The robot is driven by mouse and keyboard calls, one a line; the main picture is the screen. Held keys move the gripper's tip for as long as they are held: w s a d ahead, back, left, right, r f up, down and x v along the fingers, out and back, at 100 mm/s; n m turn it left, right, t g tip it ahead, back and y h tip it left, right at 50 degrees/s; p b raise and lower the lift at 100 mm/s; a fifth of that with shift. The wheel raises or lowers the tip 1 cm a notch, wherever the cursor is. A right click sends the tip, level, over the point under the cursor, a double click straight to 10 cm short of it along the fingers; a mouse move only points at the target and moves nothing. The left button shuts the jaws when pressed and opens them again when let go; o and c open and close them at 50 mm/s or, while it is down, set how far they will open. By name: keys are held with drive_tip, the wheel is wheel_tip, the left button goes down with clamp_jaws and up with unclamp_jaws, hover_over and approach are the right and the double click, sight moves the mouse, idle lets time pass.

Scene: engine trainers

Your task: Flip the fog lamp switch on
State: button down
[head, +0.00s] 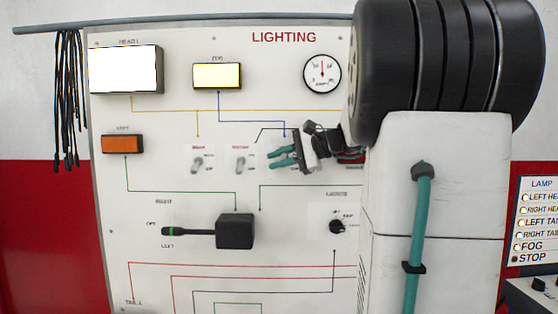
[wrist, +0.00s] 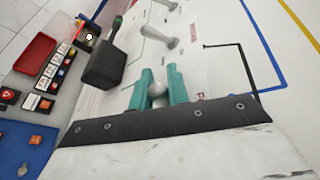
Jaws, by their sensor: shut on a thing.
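The fog lamp switch (wrist: 157,90) shows in the wrist view as a grey rounded lever tip between the two teal fingers of my gripper (wrist: 158,88). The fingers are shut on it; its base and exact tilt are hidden. In the head view my gripper (head: 284,156) is at the lighting board, at the lower end of the blue line, and covers the switch. The fog lamp (head: 217,76), above left on the board, is bright yellow.
Two grey toggle switches, one near (head: 241,163) and one farther left (head: 199,165), stand beside my gripper. Below are a black stalk box (head: 235,231) and a rotary knob (head: 337,227). A gauge (head: 322,74) is above right. My arm hides the board's right side.

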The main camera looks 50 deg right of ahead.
drive_tip(key=c, duration=1.4)
unclamp_jaws()
drive_tip(key=shift+o, duration=0.2)
drive_tip(key=v, duration=0.8)
drive_tip(key=shift+w, duration=0.1)
